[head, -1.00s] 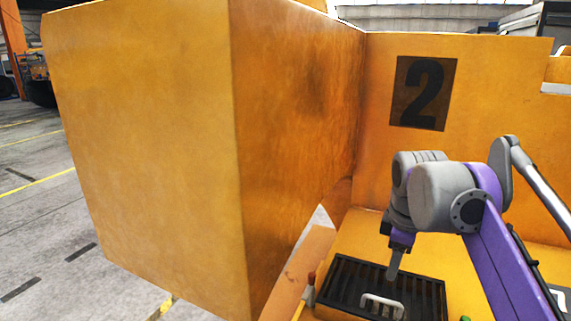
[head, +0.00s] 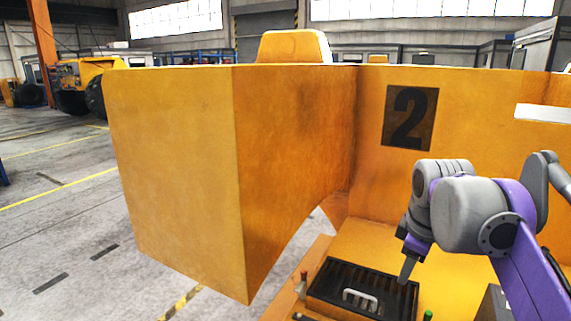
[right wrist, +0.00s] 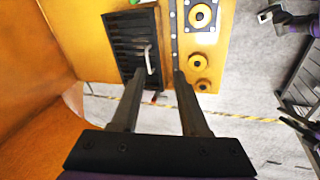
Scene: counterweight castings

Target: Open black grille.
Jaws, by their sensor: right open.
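The black slatted grille (head: 325,281) lies at the lower middle of the head view, set in the yellow casing, and looks closed. Its pale bar handle (head: 360,298) stands on top. In the right wrist view the grille (right wrist: 122,35) is at the upper left with its handle (right wrist: 149,60) by its right side. My right gripper (head: 406,272) is open and empty, apart from the handle and to its right in the head view. In the wrist view the handle shows between the fingers (right wrist: 157,76), near the left one. My left gripper does not show.
A big orange block (head: 175,180) stands left of the grille. A yellow wall with a "2" plate (head: 409,118) rises behind. A red-tipped lever (head: 303,283) and a green knob (head: 428,315) sit beside the grille. Round yellow fittings (right wrist: 200,15) lie beside it in the wrist view.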

